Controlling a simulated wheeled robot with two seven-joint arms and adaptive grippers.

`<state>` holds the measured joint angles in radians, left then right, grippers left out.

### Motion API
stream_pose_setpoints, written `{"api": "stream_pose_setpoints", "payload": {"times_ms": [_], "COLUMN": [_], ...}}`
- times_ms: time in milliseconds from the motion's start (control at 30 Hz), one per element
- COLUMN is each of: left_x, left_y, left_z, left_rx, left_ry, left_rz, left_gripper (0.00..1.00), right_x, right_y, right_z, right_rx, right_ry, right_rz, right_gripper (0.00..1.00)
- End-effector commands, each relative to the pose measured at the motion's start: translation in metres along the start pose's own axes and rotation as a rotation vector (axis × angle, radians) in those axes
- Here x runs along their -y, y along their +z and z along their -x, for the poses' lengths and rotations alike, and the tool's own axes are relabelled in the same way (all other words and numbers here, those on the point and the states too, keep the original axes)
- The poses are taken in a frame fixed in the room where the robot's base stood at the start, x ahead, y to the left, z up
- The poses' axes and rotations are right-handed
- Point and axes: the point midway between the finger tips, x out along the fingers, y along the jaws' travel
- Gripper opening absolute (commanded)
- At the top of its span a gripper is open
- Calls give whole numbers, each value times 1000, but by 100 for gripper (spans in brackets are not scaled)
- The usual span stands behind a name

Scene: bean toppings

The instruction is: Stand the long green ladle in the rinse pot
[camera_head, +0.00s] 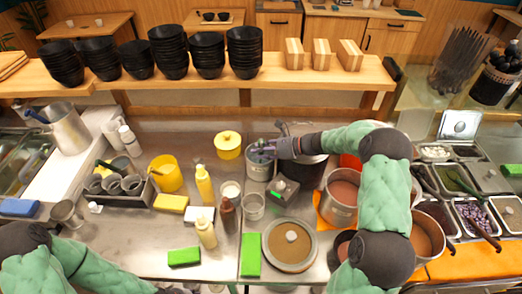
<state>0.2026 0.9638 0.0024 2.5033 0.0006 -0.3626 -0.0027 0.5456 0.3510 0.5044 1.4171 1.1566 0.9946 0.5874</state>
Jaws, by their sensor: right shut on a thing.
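My right gripper (268,149) reaches in from the right and is over the mouth of a small grey metal pot (261,170), which looks like the rinse pot. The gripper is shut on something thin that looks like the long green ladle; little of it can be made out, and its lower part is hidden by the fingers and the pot. I cannot tell how deep it goes into the pot. My left arm lies along the bottom left; its gripper (176,290) is mostly cut off by the bottom edge.
A large dark pot (308,168) stands behind my right forearm. A yellow pot (228,145) is left of the rinse pot. A grey box (284,190), a glass (253,207) and sauce bottles (204,186) stand in front. Black bowls (168,52) line the shelf above.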

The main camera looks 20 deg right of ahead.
Motion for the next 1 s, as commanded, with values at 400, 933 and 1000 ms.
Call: {"api": "stream_pose_setpoints", "payload": {"times_ms": [400, 933, 1000], "left_x": [0, -4, -5], "left_y": [0, 0, 1], "left_z": [-1, 10, 15], "left_rx": [0, 0, 0], "left_ry": [0, 0, 0], "left_rz": [0, 0, 0], "left_gripper": [40, 40, 40], "right_x": [-6, -7, -6], "right_y": [-5, 8, 16], "right_z": [-2, 4, 8], "right_rx": [-2, -2, -2], "right_ry": [5, 9, 7], "right_rz": [-10, -15, -12], "right_gripper": [57, 64, 64]}}
